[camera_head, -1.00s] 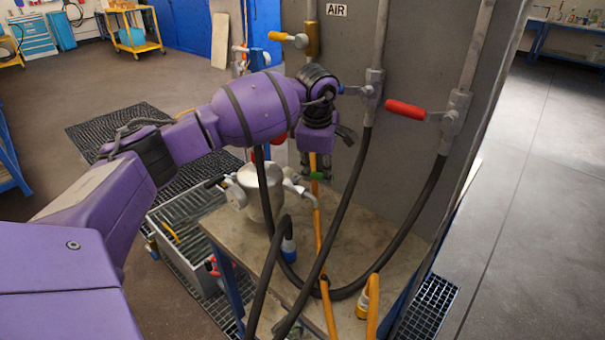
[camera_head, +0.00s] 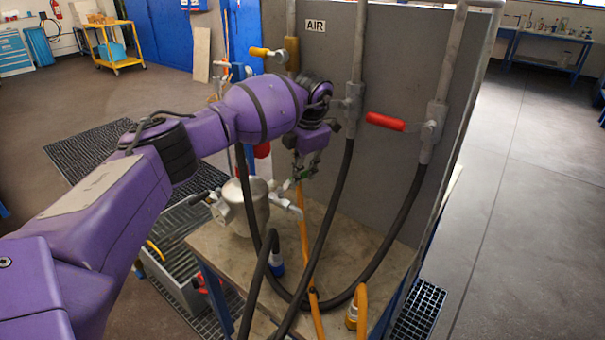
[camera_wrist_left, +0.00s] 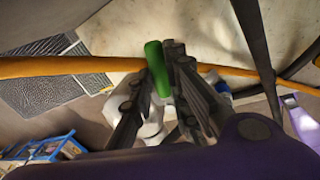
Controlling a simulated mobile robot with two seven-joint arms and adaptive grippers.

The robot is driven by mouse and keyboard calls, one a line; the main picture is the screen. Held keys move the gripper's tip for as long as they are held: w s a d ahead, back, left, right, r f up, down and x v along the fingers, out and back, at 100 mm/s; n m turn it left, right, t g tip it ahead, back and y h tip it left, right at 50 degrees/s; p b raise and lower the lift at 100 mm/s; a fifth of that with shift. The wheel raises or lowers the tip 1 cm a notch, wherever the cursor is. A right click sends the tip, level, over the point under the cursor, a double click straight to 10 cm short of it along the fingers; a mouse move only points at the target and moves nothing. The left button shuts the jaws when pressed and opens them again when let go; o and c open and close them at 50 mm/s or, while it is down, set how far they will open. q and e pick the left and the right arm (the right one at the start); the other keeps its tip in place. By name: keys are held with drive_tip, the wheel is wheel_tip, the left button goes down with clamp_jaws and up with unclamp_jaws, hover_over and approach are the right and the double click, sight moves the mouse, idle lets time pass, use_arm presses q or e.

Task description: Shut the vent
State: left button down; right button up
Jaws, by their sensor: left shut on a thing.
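A silvery metal vessel (camera_head: 247,207) stands on the worktop (camera_head: 345,240), with a pale side pipe and valve fittings at its right. A small green handle (camera_head: 304,174) shows beside this pipework, partly covered by my left gripper (camera_head: 306,164). In the left wrist view the green handle (camera_wrist_left: 157,66) lies between the dark fingers of my left gripper (camera_wrist_left: 158,75), which are shut on it. An orange hose (camera_wrist_left: 75,66) passes close by the handle there. The handle's valve body is mostly hidden. My right gripper does not show.
Black hoses (camera_head: 333,215) hang in front of the grey panel (camera_head: 400,75), close to my left gripper. A red-handled valve (camera_head: 386,122) and a yellow-handled valve (camera_head: 267,53) are on pipes at the panel. A grey bin (camera_head: 172,280) stands left of the worktop.

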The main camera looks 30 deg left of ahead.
use_arm(q)
drive_tip(key=shift+w+a+n, duration=0.25)
drive_tip(key=shift+a+n, duration=0.15)
drive_tip(key=shift+n, duration=0.4)
drive_tip(key=c, duration=1.7)
unclamp_jaws()
drive_tip(key=shift+o, duration=0.2)
